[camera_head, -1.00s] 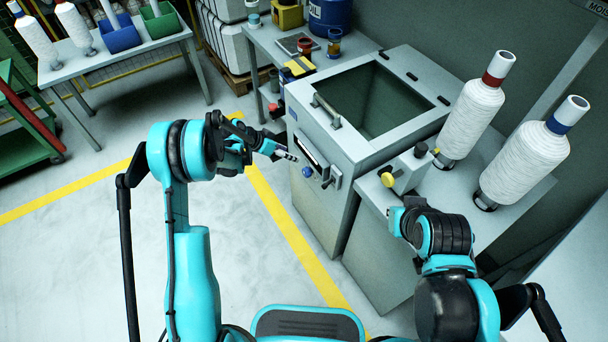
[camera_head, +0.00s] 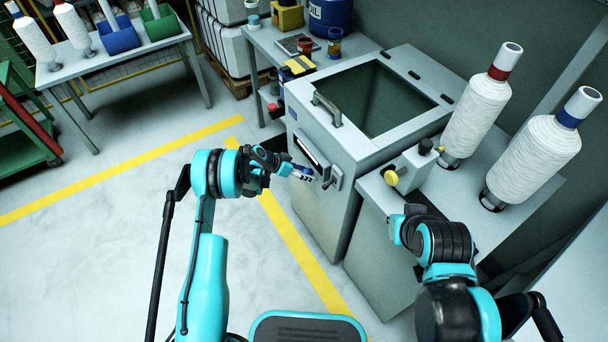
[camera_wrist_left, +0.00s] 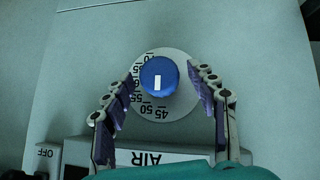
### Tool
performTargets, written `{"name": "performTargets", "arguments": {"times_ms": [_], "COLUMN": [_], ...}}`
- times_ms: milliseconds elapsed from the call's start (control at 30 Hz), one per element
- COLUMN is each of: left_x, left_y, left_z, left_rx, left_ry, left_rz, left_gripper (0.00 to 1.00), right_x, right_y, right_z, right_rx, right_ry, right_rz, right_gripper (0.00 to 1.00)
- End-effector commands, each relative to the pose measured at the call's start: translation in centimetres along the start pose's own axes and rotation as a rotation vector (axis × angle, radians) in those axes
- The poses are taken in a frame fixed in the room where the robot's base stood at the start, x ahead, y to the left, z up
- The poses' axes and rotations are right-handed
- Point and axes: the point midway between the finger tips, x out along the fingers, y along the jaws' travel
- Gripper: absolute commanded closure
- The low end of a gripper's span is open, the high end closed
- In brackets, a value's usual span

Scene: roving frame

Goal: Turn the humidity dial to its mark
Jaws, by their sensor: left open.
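The humidity dial (camera_wrist_left: 158,72) is a round blue knob with a short white pointer line, on a white numbered disc (camera_wrist_left: 180,98). In the left wrist view the pointer line stands nearly upright on the knob's lower half, toward the 45 to 50 numerals. A separate target mark cannot be made out. My left gripper (camera_wrist_left: 163,82) is open, its fingers on either side of the knob with gaps visible. In the head view the left gripper (camera_head: 301,173) is at the front of the grey cabinet and covers the dial.
The grey cabinet (camera_head: 330,215) has an open top and a handle (camera_head: 327,108). A plate reading AIR (camera_wrist_left: 155,158) lies below the dial in the wrist view.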

Motion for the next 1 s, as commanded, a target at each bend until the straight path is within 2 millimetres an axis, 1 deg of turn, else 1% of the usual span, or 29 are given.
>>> {"name": "performTargets", "arguments": {"times_ms": [200,267,300,400,733,1000], "left_x": [0.01,0.01,0.0,0.0,0.01,0.04], "left_y": [-0.01,-0.02,-0.02,-0.02,0.05,0.35], "left_z": [-0.05,-0.05,-0.05,-0.04,-0.02,0.0], "left_rx": [0.0,0.0,0.0,0.0,0.023,0.131], "left_ry": [0.0,0.0,0.0,0.0,0.0,-0.001], "left_rz": [-0.001,-0.001,-0.001,-0.001,-0.024,-0.13], "left_gripper": [0.42,0.58,0.68,0.92,0.92,0.92], "right_x": [-0.04,-0.04,-0.04,-0.04,-0.03,-0.03], "right_y": [0.0,0.0,0.0,0.0,0.0,0.0], "right_z": [-0.04,-0.04,-0.04,-0.04,-0.03,-0.03], "right_rx": [0.0,0.0,0.0,0.0,0.0,0.0], "right_ry": [0.0,0.0,0.0,0.0,0.0,0.0], "right_rz": [0.0,0.0,0.0,0.0,0.0,0.0], "right_gripper": [1.0,1.0,1.0,1.0,1.0,1.0]}}
